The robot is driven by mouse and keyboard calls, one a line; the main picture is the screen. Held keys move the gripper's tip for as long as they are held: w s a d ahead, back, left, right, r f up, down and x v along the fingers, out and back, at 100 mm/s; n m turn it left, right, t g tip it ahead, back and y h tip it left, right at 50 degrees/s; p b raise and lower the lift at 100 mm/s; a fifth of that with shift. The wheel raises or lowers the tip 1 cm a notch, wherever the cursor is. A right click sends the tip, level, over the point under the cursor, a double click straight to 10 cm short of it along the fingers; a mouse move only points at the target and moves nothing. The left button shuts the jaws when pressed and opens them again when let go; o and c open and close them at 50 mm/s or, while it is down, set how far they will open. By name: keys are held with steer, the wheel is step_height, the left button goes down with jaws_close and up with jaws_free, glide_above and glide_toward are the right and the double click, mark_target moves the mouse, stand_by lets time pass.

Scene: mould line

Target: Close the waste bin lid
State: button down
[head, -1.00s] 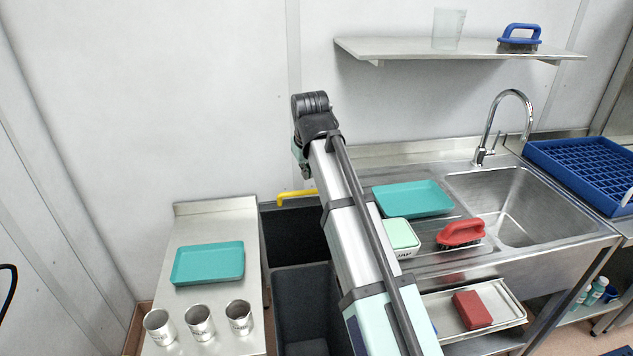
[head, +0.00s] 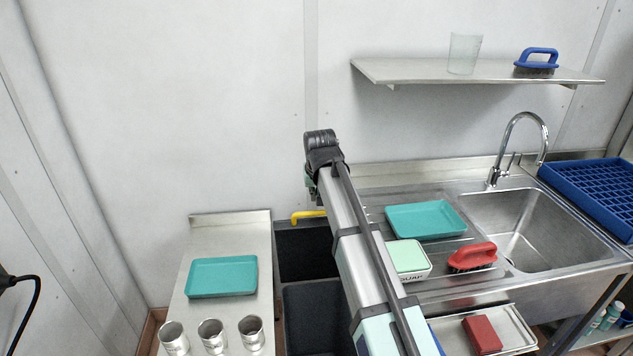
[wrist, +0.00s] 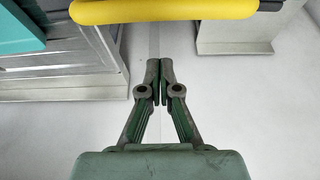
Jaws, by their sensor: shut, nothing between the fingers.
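The waste bin (head: 312,296) is a dark grey box between the two counters, its top open. Its dark lid (head: 305,255) stands raised behind the opening, with a yellow handle (head: 308,215) along its top edge. The handle also crosses the top of the wrist view as a yellow bar (wrist: 165,10). My gripper (wrist: 160,65) is shut and empty, its fingertips just below that bar in the picture, with a gap between. In the head view my wrist is above and behind the handle near the wall; the fingertips are hidden there.
A counter with a teal tray (head: 222,277) and metal cups (head: 211,336) is left of the bin. Right of it are the sink counter's teal tray (head: 426,220), a mint-lidded box (head: 408,258) and a red brush (head: 473,257). A shelf (head: 480,74) hangs above.

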mark_target(317, 221)
steer(key=s, duration=0.1)
steer(key=s+p, duration=0.1)
steer(key=s, duration=0.1)
steer(key=shift+d+f, duration=0.25)
steer(key=shift+d, duration=0.1)
steer(key=shift+s+f+p, duration=0.15)
steer(key=shift+s+p, duration=0.2)
